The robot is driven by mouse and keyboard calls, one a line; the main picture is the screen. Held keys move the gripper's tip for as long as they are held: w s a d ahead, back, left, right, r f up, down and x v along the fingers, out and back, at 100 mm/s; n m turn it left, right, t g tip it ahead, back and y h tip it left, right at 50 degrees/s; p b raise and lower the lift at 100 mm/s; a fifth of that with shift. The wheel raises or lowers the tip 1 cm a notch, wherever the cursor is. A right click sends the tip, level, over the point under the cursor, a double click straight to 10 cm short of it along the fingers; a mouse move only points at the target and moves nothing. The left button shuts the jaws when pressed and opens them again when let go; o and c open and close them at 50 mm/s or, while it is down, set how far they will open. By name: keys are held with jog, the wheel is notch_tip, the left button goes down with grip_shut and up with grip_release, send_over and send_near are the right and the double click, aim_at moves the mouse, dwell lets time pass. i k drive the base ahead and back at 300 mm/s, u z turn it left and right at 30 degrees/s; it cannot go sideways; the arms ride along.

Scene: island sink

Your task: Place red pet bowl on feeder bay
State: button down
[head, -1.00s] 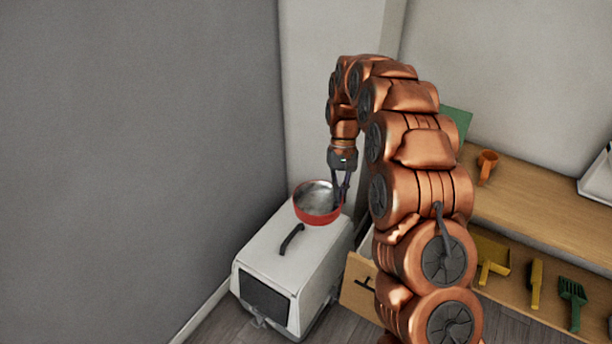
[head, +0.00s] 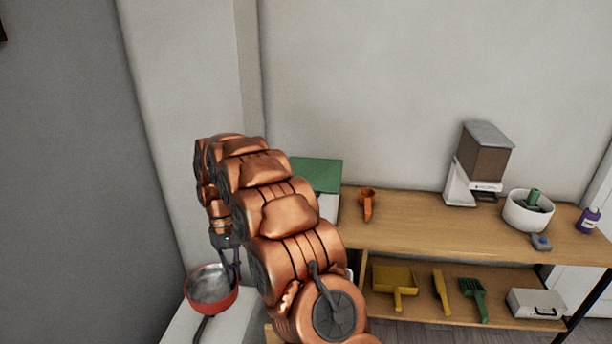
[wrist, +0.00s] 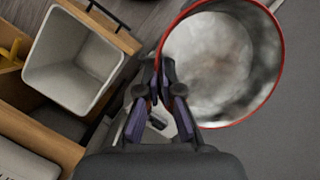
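The red pet bowl (head: 212,302), red outside with a grey-white inside, is at the lower left of the head view, over the white carrier's top. In the wrist view the bowl (wrist: 215,65) fills the upper right. My gripper (head: 232,266) is at the bowl's right side. In the wrist view my gripper's fingers (wrist: 163,82) are closed at the bowl's rim, one on each side of it. A feeder with a brown hopper and white base (head: 480,170) stands at the back of the wooden table; its bay cannot be told apart clearly.
The wooden table (head: 420,215) holds an orange scoop (head: 367,203), a white bowl (head: 528,211) and a purple bottle (head: 587,220). Yellow and green tools lie on its lower shelf (head: 420,305). The white carrier (head: 235,315) is below the bowl. An open bin (wrist: 75,60) shows in the wrist view.

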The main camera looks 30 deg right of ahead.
aim_at(467, 219)
jog(key=u, duration=0.1)
jog(key=i, duration=0.4)
jog(key=z, duration=1.4)
jog(key=i, duration=0.5)
